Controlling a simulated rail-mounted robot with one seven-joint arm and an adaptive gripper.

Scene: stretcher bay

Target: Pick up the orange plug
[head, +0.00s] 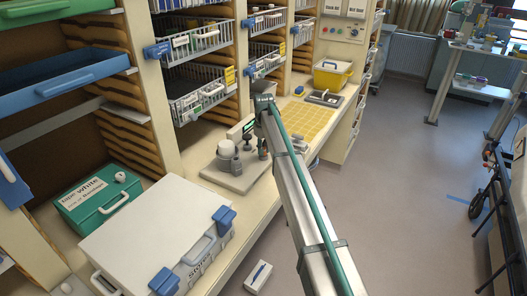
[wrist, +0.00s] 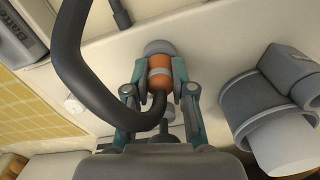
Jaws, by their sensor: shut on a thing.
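The orange plug (wrist: 161,78) shows in the wrist view, an orange body with a grey band and a rounded grey top. A thick dark grey cable curves from it up to the left. My gripper (wrist: 160,84) has its teal and grey fingers closed on both sides of the plug. In the head view my arm reaches to the counter, with my gripper (head: 262,148) by a grey base plate (head: 232,178); the plug cannot be made out there. I cannot tell whether the plug is clear of the surface.
A grey cylindrical holder with a white part (wrist: 272,105) stands right of my gripper. A yellow gridded mat (head: 303,122) lies beyond it on the counter. A white storage case (head: 150,225) and a green box (head: 97,203) stand nearer. Shelves with wire baskets (head: 198,88) rise behind.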

